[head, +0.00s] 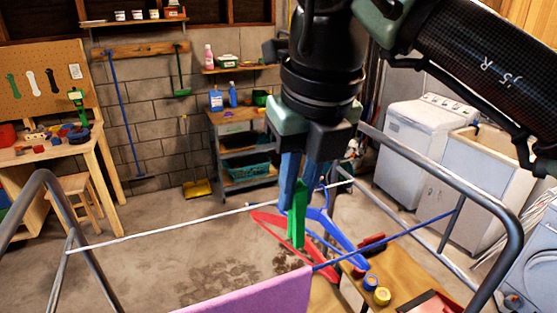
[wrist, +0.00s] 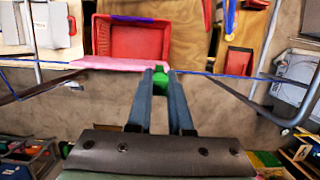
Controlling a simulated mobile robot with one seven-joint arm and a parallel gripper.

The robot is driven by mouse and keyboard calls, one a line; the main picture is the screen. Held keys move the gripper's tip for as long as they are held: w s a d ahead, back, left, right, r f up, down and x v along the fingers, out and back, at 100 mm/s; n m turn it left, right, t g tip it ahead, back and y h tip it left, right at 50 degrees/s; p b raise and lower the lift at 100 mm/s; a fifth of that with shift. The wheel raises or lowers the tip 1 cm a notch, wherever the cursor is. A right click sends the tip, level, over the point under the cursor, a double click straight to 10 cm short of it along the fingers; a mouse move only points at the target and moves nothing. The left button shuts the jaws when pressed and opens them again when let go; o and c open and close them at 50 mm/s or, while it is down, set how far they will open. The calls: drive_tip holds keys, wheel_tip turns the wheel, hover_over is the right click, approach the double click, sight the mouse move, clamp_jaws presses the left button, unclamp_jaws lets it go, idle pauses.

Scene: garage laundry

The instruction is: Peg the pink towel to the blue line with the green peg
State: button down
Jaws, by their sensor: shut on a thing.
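My gripper (head: 296,202) points down with its blue fingers shut on the green peg (head: 298,226). The peg also shows between the fingertips in the wrist view (wrist: 160,77). The pink towel (head: 262,294) hangs over the blue line (head: 405,236) at the bottom of the head view; its lower part is cut off by the frame. In the head view the peg's lower end appears just above and left of the towel's top right corner. In the wrist view the peg overlaps the right end of the towel (wrist: 115,63); whether they touch, I cannot tell.
A white line (head: 190,214) runs behind the blue one between grey metal frame bars (head: 500,212). A wooden table (head: 405,268) with tape rolls stands below right. A red crate (wrist: 140,40) shows in the wrist view.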

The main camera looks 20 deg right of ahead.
sight(299, 244)
drive_tip(key=shift+s+r, duration=0.35)
drive_tip(key=shift+s, duration=0.3)
drive_tip(key=shift+w+f, duration=0.15)
drive_tip(key=shift+w, duration=0.1)
drive_tip(key=shift+s+f+b, duration=0.15)
drive_tip(key=shift+f+b, duration=0.2)
drive_tip(key=shift+b, duration=0.2)
drive_tip(key=shift+b+x, duration=0.75)
drive_tip(key=shift+x, duration=0.05)
drive_tip(key=shift+s+f+b, duration=0.2)
drive_tip(key=shift+f+b, duration=3.45)
drive_tip(key=shift+f, duration=0.4)
drive_tip(key=c, duration=0.8)
unclamp_jaws()
drive_tip(key=shift+w, duration=0.15)
drive_tip(key=shift+o, duration=0.2)
drive_tip(key=shift+r, duration=0.2)
